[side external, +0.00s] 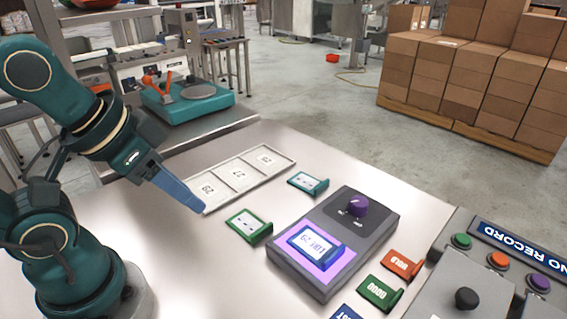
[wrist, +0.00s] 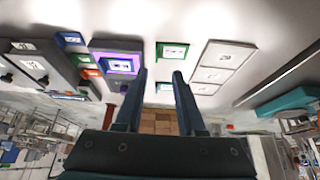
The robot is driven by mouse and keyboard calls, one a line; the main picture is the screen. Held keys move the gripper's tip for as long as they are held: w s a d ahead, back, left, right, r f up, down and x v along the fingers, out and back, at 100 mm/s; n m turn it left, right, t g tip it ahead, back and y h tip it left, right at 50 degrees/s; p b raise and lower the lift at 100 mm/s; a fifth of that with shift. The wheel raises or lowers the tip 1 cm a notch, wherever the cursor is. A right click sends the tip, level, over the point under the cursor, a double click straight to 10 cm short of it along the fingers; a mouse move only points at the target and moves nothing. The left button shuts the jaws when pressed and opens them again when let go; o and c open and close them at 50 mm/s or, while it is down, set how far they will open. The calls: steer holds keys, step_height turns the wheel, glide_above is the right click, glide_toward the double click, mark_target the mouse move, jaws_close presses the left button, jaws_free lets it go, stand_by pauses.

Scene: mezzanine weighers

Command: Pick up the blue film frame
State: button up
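The blue film frame (side external: 316,246) lies on the lit purple pad of a dark grey device (side external: 378,228). It has a white label face with printed text. In the wrist view the blue frame (wrist: 120,66) is left of my fingers, on the purple pad. My gripper (side external: 197,207) is at the left in the side view, above the table near the labelled tray, well apart from the blue frame. In the wrist view my gripper (wrist: 160,72) shows two blue fingers spread apart with nothing held between them.
A green frame (side external: 249,226) and a teal frame (side external: 308,182) lie between the three-compartment tray (side external: 205,208) and the device. Orange (side external: 402,264) and green (side external: 379,292) tags lie right of the device. A button panel (side external: 500,259) stands at the right edge. The device's purple knob (side external: 355,205) sticks up.

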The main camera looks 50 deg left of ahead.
steer(key=shift+o, duration=0.5)
steer(key=w+d+r+n, duration=0.1)
steer(key=w+r+n, duration=0.1)
steer(key=w+r, duration=0.25)
steer(key=m+g, duration=0.2)
steer(key=g, duration=0.4)
glide_above(334, 253)
step_height(334, 253, down, 11)
steer(key=shift+w+f, duration=0.1)
steer(key=shift+f, duration=2.45)
